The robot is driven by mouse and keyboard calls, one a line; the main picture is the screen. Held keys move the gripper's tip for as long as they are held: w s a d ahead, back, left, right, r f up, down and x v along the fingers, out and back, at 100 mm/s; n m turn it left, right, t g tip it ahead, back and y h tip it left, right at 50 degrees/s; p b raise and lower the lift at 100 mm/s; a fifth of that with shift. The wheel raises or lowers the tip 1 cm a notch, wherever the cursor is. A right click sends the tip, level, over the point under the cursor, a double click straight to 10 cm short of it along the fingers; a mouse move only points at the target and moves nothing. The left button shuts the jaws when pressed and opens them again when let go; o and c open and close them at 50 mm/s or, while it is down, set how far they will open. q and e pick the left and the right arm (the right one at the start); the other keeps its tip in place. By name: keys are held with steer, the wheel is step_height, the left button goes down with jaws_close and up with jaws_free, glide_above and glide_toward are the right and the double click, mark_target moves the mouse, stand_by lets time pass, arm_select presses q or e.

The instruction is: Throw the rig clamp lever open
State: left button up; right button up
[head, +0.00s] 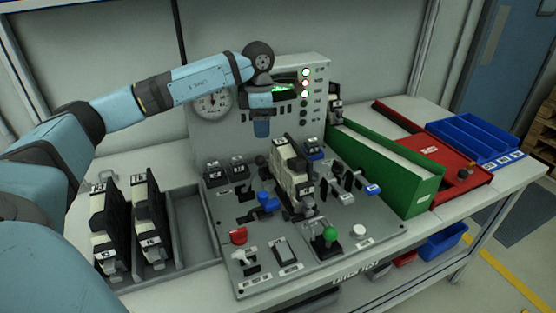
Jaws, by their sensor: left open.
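The rig (222,256) is a grey sloped panel with an upright back panel, covered in levers, switches and buttons. A black-and-cream module (287,163) stands in its middle. Candidates for the clamp lever are a blue-handled lever (266,200) left of the module, a green-ball lever (330,235) at the front and a blue-tipped lever (372,189) at the right; I cannot tell which is the clamp's. My left gripper (262,130) is open and points down in front of the back panel, above and behind the levers, apart from them. Its fingers are hard to make out.
Two black-and-cream modules (148,222) stand in a grey tray at the left. A green bin (395,170), a red tray (450,165) and a blue tray (475,138) lie to the right. A red button (238,236) and a white button (359,231) sit near the front.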

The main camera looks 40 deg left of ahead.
mark_target(261, 159)
arm_select(q)
steer(key=f, duration=0.1)
steer(key=s+f, duration=0.1)
steer(key=shift+a+f, duration=0.1)
steer(key=shift+f, duration=0.2)
steer(key=f, duration=1)
steer(key=shift+d+f, duration=0.2)
steer(key=shift+f, duration=0.05)
arm_select(e)
steer(key=shift+s+a+f, duration=0.15)
steer(key=shift+s+f, duration=0.3)
steer(key=shift+s, duration=0.3)
arm_select(q)
steer(key=c, duration=0.9)
jaws_close()
arm_select(e)
steer(key=shift+s+f+g, duration=0.25)
steer(key=shift+s+g, duration=0.05)
